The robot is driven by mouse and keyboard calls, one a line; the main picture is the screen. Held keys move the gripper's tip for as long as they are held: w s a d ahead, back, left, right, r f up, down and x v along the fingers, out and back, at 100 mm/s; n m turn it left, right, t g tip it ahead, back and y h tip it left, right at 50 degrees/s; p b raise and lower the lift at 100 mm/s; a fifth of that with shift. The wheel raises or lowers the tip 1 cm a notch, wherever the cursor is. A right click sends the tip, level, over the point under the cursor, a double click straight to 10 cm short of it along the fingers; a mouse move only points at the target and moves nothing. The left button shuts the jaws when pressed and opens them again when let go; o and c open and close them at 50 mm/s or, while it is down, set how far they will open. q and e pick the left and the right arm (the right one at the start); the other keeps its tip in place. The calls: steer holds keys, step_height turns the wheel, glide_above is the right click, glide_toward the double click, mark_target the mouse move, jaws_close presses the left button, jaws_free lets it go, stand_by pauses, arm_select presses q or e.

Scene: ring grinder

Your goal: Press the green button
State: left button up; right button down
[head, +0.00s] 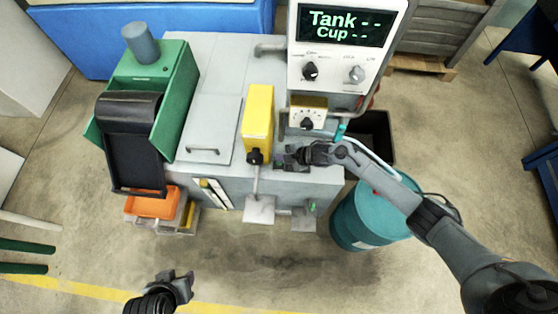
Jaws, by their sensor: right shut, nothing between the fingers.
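A small green spot that looks like the green button (312,205) shows on a small grey box (303,220) low on the front of the grinder, right of centre. My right gripper (284,157) is shut and empty. In the picture it is above and slightly left of the green spot, near the top front edge of the machine; I cannot tell whether it touches the machine. My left gripper (180,284) hangs over the floor at the lower left, apart from the machine; its finger opening is too small to judge.
The grey grinder (215,105) carries a yellow block (258,115) and a control panel with a "Tank / Cup" display (345,22). A green chute unit (178,90) is at left. A teal barrel (365,220) stands under my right forearm. The floor in front is clear.

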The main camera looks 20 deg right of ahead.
steer(key=shift+f, duration=0.4)
steer(key=shift+f+b, duration=0.1)
steer(key=shift+b, duration=0.25)
steer(key=shift+f+b, duration=0.3)
steer(key=shift+f, duration=0.15)
stand_by(0.4)
steer(key=shift+r, duration=0.2)
steer(key=shift+r+p, duration=0.75)
steer(key=shift+p, duration=0.15)
steer(key=shift+r, duration=0.15)
